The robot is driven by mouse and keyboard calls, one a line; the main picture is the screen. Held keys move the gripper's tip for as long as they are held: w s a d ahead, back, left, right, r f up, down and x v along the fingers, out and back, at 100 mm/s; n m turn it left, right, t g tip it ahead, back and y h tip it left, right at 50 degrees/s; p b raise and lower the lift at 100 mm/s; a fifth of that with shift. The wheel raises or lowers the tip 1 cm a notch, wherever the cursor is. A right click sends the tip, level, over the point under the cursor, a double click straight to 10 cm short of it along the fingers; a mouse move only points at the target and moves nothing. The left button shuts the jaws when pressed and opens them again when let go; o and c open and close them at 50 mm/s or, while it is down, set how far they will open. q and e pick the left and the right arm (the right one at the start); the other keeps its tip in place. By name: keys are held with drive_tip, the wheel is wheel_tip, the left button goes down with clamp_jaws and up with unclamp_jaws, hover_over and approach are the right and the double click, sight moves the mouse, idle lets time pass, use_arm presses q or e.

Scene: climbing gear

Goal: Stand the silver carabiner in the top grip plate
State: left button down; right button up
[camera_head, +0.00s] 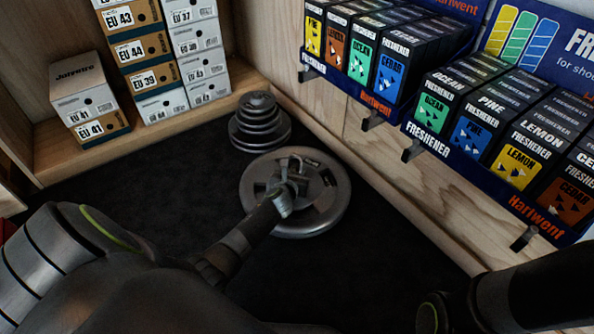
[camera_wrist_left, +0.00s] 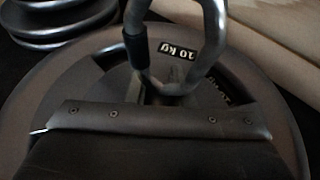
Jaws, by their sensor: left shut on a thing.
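The silver carabiner (camera_head: 294,163) stands roughly upright over the middle of the top grip plate (camera_head: 330,212), a round grey weight plate marked 10 kg. My left gripper (camera_head: 282,197) is shut on the carabiner, just above the plate. In the left wrist view the carabiner (camera_wrist_left: 217,40) shows as a bent metal loop with a dark sleeve on its left side. Its lower end is close to the centre of the plate (camera_wrist_left: 35,95). Whether it touches the plate, I cannot tell; my gripper hides the near part. My right gripper is out of view.
A stack of smaller weight plates (camera_head: 258,122) stands behind the grip plate. Shoe boxes (camera_head: 85,97) fill the back left shelf. Freshener displays (camera_head: 470,140) hang along the wooden wall at right. The dark floor mat (camera_head: 120,175) is clear at left.

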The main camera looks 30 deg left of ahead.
use_arm(q)
drive_tip(key=shift+f+b, duration=0.4)
drive_tip(key=shift+r, duration=0.15)
drive_tip(key=shift+r+p, duration=0.7)
drive_tip(key=shift+p, duration=0.3)
idle(0.4)
idle(0.5)
drive_tip(key=shift+f, duration=0.2)
drive_tip(key=shift+f+b, duration=0.6)
drive_tip(key=shift+f, duration=0.05)
drive_tip(key=shift+r, duration=0.2)
